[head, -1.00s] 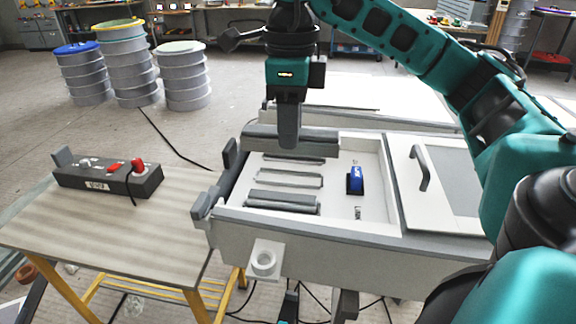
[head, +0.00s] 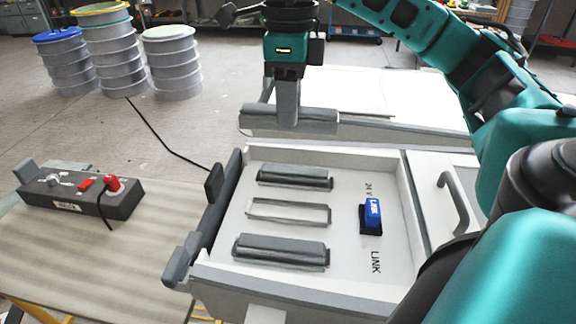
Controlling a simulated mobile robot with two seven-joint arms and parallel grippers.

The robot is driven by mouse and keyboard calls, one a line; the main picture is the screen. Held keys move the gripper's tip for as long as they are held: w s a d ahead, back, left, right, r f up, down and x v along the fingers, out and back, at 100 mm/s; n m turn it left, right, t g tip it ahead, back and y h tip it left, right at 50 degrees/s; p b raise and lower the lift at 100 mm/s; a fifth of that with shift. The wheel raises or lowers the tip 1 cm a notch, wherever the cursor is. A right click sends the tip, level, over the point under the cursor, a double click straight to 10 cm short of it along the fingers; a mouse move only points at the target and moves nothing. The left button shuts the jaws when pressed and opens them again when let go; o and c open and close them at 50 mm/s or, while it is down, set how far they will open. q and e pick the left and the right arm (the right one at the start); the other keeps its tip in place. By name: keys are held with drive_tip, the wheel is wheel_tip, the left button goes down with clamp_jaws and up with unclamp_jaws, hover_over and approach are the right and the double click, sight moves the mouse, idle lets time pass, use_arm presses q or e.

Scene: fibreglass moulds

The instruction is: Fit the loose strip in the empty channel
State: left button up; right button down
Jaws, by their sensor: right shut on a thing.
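My right gripper (head: 287,122) is shut on a long dark grey strip (head: 318,118) and holds it level, above and beyond the far wall of the white tray (head: 330,156). The gripper covers the strip's middle. In the tray, the empty channel (head: 288,202) is a narrow outlined slot between two grey strips. One strip (head: 295,177) sits in the far slot and the other (head: 281,250) in the near slot. The held strip is apart from the tray floor and the channel. My left gripper is not in view.
A blue-topped block (head: 372,214) stands on the tray floor right of the slots. A lid with a handle (head: 452,203) is further right. Dark grey clamp parts (head: 208,215) line the tray's left edge. A control box (head: 80,195) sits on the side table.

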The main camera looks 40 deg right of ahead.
wheel_tip(320, 180, down, 15)
drive_tip(key=b, duration=0.5)
drive_tip(key=shift+s+r+b, duration=0.1)
drive_tip(key=shift+r+b, duration=0.05)
drive_tip(key=shift+b, duration=0.15)
drive_tip(key=shift+f, duration=0.65)
wheel_tip(320, 180, down, 3)
drive_tip(key=shift+r, duration=0.2)
drive_tip(key=shift+f+b, duration=0.3)
drive_tip(key=shift+f, duration=0.25)
drive_tip(key=shift+f, duration=0.2)
drive_tip(key=c, duration=0.8)
unclamp_jaws()
drive_tip(key=shift+r, duration=0.1)
